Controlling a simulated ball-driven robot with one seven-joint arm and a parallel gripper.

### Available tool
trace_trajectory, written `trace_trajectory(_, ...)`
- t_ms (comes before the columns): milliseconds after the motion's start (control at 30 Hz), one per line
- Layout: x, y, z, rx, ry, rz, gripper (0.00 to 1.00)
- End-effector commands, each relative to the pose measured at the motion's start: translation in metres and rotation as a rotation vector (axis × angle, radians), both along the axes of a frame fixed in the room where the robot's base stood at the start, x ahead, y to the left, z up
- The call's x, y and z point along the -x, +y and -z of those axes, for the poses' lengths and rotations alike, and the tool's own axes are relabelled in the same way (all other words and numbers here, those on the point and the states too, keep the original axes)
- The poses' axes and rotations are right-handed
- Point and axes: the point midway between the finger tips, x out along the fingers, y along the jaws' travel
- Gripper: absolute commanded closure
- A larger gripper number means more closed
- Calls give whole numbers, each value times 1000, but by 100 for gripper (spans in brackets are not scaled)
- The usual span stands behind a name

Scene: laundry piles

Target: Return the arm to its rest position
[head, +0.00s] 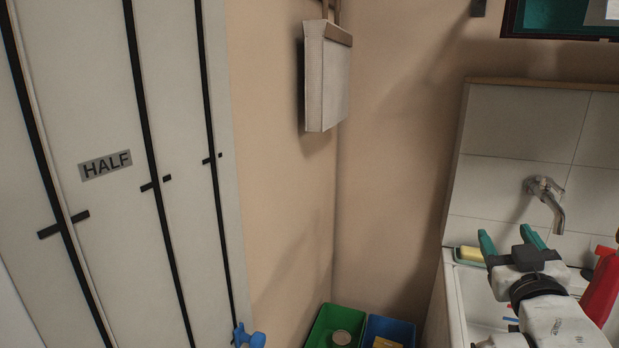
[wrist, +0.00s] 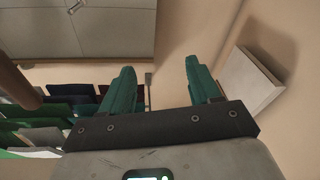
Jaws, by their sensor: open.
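My gripper (head: 510,240) is at the right of the head view, raised in front of the sink and its tiled wall. Its two green fingers are apart with nothing between them. In the wrist view the gripper (wrist: 157,82) also shows open and empty, with the fingers pointing away over the room. My arm runs down to the lower right edge of the head view.
A white sink (head: 460,300) with a wall tap (head: 546,205), a yellow sponge (head: 470,253) and a red bottle (head: 602,285) lie close around my gripper. Green (head: 322,325) and blue (head: 372,328) bins stand in the corner. Lockers (head: 110,220) line the left.

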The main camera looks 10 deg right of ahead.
Motion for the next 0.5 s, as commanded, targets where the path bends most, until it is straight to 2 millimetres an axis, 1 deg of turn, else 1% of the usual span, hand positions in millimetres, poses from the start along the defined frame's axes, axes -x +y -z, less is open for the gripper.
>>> trace_trajectory(33, 3, 14, 36, -67, 82, -24, 38)
trace_trajectory(67, 6, 22, 56, -104, 131, -36, 38)
trace_trajectory(100, 11, 31, 80, -150, 196, -50, 38)
trace_trajectory(133, 16, 39, 99, -184, 245, -62, 38)
trace_trajectory(167, 22, 47, 118, -216, 297, -72, 38)
trace_trajectory(200, 30, 58, 142, -255, 364, -88, 38)
trace_trajectory(267, 46, 75, 176, -310, 470, -111, 38)
trace_trajectory(300, 59, 86, 198, -342, 541, -126, 38)
trace_trajectory(367, 79, 102, 228, -385, 646, -148, 38)
trace_trajectory(400, 94, 112, 246, -411, 715, -161, 38)
trace_trajectory(467, 117, 125, 269, -442, 813, -180, 38)
trace_trajectory(500, 132, 133, 283, -459, 876, -191, 38)
